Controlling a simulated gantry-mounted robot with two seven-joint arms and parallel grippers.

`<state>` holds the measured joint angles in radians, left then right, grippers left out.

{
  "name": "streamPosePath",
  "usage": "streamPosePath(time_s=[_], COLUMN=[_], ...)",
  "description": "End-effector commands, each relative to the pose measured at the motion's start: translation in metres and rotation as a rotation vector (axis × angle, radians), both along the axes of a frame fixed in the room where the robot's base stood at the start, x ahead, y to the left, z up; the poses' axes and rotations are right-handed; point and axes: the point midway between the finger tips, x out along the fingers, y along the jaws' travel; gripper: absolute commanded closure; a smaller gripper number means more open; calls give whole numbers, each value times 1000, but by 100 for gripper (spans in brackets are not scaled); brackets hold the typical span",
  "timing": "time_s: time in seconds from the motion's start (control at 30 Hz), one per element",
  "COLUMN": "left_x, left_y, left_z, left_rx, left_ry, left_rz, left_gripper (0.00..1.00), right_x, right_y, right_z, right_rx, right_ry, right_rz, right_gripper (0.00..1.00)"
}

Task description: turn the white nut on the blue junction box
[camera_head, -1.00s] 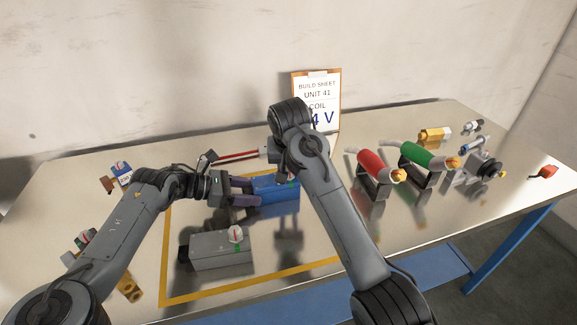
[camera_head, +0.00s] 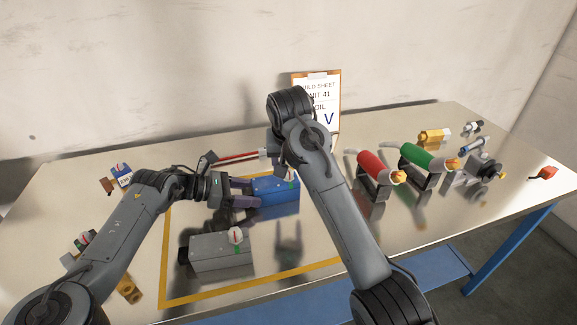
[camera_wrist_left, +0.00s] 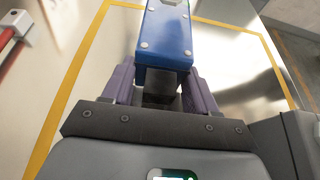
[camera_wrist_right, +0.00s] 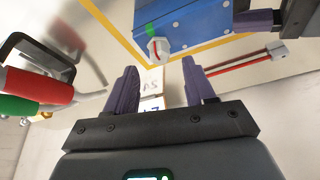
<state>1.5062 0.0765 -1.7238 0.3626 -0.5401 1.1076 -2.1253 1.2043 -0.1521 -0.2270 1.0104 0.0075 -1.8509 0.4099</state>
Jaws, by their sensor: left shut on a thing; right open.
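The blue junction box (camera_head: 280,192) stands inside the yellow outline on the table. My left gripper (camera_head: 246,191) is shut on the box from the left; in the left wrist view its purple fingers flank the box's near end (camera_wrist_left: 166,45). The white nut (camera_wrist_right: 158,48) shows in the right wrist view, on the box's end, with a red line across it and a green mark on the box beside it. My right gripper (camera_wrist_right: 160,70) is open and empty, its fingertips just apart from the nut. In the head view my right arm hides the nut.
A grey box (camera_head: 221,252) with a white, red-marked knob stands in front of the blue box. Red (camera_head: 377,166) and green (camera_head: 424,155) cylinders on stands are to the right. A red rod (camera_head: 238,156) and the build sheet (camera_head: 322,92) are behind.

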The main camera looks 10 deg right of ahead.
Motion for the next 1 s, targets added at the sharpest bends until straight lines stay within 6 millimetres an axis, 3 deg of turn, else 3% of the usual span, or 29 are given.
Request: streamPosePath(time_s=[0.3, 0.77, 0.8, 1.0], left_x=[0, 0, 0, 0], left_y=[0, 0, 0, 0], left_z=[0, 0, 0, 0], left_rx=[0, 0, 0, 0], left_ry=[0, 0, 0, 0], left_rz=[0, 0, 0, 0], left_gripper=[80, 80, 39, 12], right_x=[-14, -16, -16, -16], right_y=[2, 3, 3, 3], right_z=[35, 39, 39, 39], right_rx=[1, 0, 0, 0], right_ry=[-1, 1, 1, 1], right_rz=[0, 0, 1, 0], right_gripper=[46, 46, 46, 46])
